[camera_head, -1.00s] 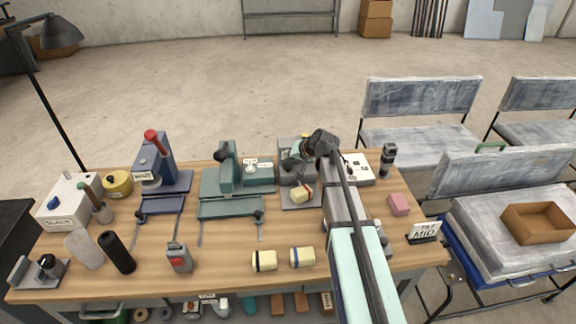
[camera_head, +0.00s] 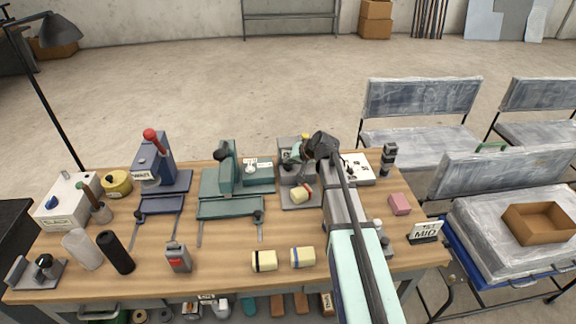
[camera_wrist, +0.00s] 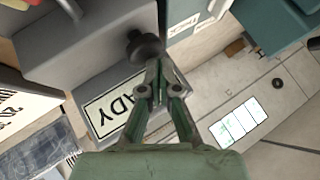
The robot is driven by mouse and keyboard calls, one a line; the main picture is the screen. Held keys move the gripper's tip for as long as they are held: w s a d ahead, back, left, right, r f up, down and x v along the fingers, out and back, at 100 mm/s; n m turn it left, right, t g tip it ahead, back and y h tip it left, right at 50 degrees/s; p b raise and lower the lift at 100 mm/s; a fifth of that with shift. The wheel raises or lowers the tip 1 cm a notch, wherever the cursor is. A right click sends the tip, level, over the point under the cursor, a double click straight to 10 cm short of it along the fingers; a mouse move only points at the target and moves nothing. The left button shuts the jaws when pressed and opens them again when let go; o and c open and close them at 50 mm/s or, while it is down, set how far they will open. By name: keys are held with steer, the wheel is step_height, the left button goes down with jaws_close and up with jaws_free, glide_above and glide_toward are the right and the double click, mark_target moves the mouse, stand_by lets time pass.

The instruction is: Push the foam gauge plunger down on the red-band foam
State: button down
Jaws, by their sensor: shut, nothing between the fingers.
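The foam gauge is a grey device (camera_head: 286,170) at the back of the bench, partly hidden by my arm. The red-band foam (camera_head: 300,195), a cream block with a reddish band, is at the gauge's front plate. In the wrist view the grey gauge body (camera_wrist: 85,60) carries a label ending in "ADY". A dark round knob (camera_wrist: 142,43), which looks like the plunger top, is right at my fingertips. My gripper (camera_wrist: 157,66) is shut and empty. It overlaps the knob in the picture; I cannot tell whether they touch. The foam is not visible in the wrist view.
A teal press (camera_head: 226,180) stands left of the gauge, and a blue press (camera_head: 155,165) farther left. Black-band foam (camera_head: 264,261) and blue-band foam (camera_head: 302,257) lie at the front. A pink block (camera_head: 399,204) and a "MID" sign (camera_head: 424,232) are at right.

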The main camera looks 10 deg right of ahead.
steer(key=shift+f+b, duration=0.45)
steer(key=shift+f, duration=0.2)
stand_by(0.5)
steer(key=shift+r, duration=0.1)
steer(key=shift+r+p, duration=0.55)
steer(key=shift+r, duration=0.6)
steer(key=shift+r+p, duration=1.15)
steer(key=shift+r, duration=1.4)
